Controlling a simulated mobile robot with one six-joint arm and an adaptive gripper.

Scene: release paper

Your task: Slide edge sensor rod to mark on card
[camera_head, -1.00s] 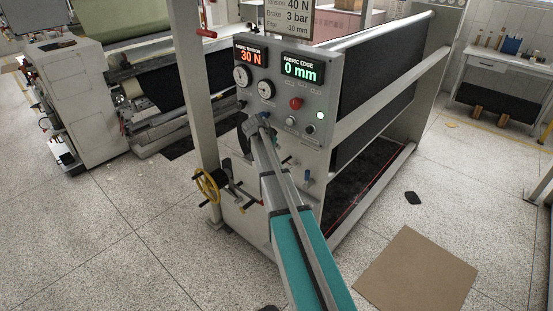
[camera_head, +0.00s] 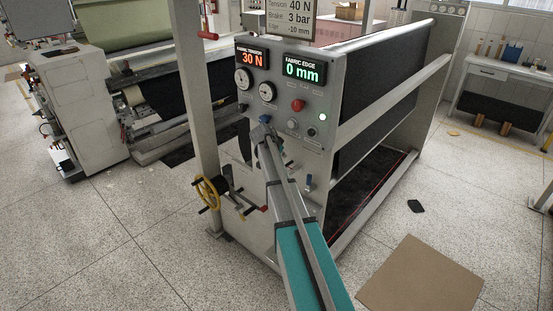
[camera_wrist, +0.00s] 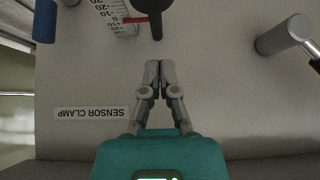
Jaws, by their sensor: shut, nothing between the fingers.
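The card (camera_head: 291,14) at the top of the machine reads tension 40 N, brake 3 bar, edge -10 mm. The fabric edge display (camera_head: 303,69) reads 0 mm. In the wrist view, a dark knobbed rod (camera_wrist: 157,28) with a red pointer (camera_wrist: 135,20) stands before a small scale (camera_wrist: 112,12), upside down in the picture. The pointer is close to the 0 mark. My gripper (camera_wrist: 157,66) is shut and empty, its tips just below the rod's end in the picture, apparently apart from it. The head view hides the fingertips behind my arm.
A "SENSOR CLAMP" label (camera_wrist: 91,113) is at the left of my gripper, a grey lever (camera_wrist: 283,36) at the right and a blue handle (camera_wrist: 45,20) at upper left. A yellow handwheel (camera_head: 208,193) projects from the machine. A brown board (camera_head: 422,278) lies on the floor.

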